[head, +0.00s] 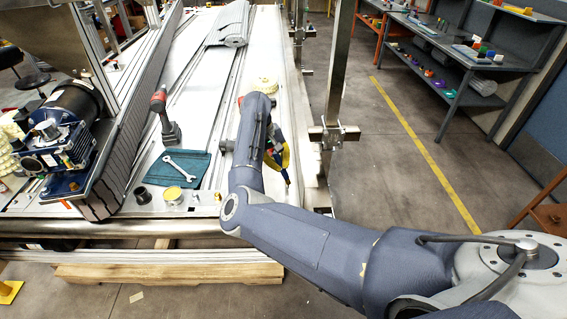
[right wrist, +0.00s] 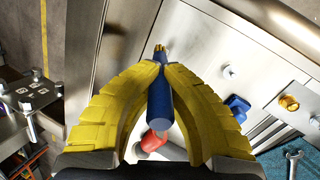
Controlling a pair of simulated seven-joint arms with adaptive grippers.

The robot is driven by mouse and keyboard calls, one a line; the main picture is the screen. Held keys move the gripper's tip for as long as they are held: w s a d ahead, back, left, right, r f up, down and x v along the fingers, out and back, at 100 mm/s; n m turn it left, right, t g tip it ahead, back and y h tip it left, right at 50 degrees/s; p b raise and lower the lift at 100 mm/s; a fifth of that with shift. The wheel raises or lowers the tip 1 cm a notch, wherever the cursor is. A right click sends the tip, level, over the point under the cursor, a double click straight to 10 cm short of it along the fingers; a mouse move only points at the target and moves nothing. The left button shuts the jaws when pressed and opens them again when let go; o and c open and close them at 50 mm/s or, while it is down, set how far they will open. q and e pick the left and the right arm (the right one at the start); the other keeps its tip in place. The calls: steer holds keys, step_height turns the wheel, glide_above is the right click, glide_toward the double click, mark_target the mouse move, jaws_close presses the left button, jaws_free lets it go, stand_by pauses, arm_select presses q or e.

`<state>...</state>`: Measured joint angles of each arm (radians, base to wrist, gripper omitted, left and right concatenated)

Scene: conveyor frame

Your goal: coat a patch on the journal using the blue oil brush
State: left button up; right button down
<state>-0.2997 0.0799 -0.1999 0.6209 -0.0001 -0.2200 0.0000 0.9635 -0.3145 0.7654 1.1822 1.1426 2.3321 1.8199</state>
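My right gripper (head: 284,165) is over the right side of the conveyor bed, partly hidden by my own arm in the head view. In the right wrist view its yellow fingers (right wrist: 160,68) are shut on the blue oil brush (right wrist: 159,105). The brush's brownish tip (right wrist: 160,48) points away from the wrist, over a flat metal surface; I cannot tell whether it touches. My left gripper is not in view.
A wrench (head: 180,166) lies on a teal cloth (head: 160,177), near a red-and-grey power tool (head: 165,118). A yellow-topped tin (head: 173,195) and a dark ring (head: 142,195) stand by the front edge. A steel post (head: 332,90) rises to the right of my gripper.

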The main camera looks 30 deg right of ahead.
steer(key=shift+r, duration=3.15)
steer(key=shift+d, duration=0.15)
